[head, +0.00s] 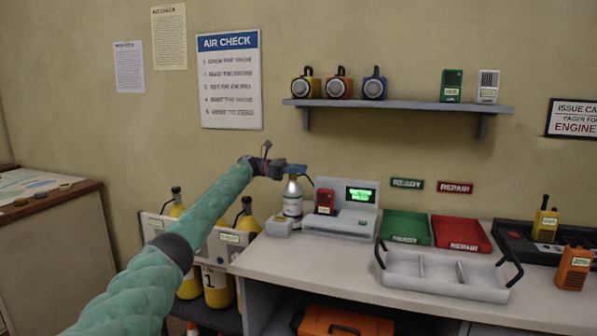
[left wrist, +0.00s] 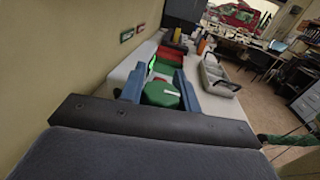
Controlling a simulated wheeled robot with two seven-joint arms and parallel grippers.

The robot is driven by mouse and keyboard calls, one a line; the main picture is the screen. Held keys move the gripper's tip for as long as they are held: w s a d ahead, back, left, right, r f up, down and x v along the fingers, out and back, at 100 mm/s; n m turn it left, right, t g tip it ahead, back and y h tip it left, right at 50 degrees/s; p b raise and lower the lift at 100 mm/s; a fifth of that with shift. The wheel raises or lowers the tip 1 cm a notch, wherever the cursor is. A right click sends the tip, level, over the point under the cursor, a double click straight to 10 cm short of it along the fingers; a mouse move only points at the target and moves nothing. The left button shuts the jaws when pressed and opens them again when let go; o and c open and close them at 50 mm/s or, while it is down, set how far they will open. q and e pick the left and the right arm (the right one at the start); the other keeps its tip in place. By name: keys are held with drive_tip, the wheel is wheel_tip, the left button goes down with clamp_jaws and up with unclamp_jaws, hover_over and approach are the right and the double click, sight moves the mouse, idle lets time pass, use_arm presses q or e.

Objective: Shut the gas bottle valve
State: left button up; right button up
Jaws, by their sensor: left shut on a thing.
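The gas bottle (head: 293,198) is a small silver bottle with a pale label, standing upright at the left end of the counter beside the test console. Its valve is a green knob (left wrist: 162,94) in the left wrist view; in the head view my gripper hides it. My left gripper (head: 296,170) is at the top of the bottle. In the left wrist view its two blue fingers (left wrist: 160,88) stand on both sides of the green knob, shut on it. My right gripper is not in view.
The console (head: 341,215) with a lit green screen (head: 360,195) and a red device (head: 325,201) is close on the right. Green (head: 405,227) and red (head: 461,233) trays and a grey handled tray (head: 445,276) lie farther right. Yellow cylinders (head: 248,222) stand left, below.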

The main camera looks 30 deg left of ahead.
use_arm(q)
drive_tip(key=shift+r, duration=0.2)
drive_tip(key=o, duration=1)
drive_tip(key=shift+f, duration=0.1)
drive_tip(key=shift+c, duration=0.2)
drive_tip(key=shift+a, duration=0.25)
drive_tip(key=b+v, duration=0.1)
drive_tip(key=v, duration=0.6)
drive_tip(key=shift+a, duration=0.2)
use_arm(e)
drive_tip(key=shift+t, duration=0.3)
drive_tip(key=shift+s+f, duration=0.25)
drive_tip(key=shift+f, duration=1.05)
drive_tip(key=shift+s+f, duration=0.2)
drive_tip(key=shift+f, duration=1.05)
use_arm(q)
drive_tip(key=shift+s, duration=0.1)
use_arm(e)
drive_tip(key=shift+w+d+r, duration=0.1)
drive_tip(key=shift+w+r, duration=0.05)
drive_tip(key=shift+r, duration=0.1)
use_arm(q)
drive_tip(key=shift+f, duration=0.1)
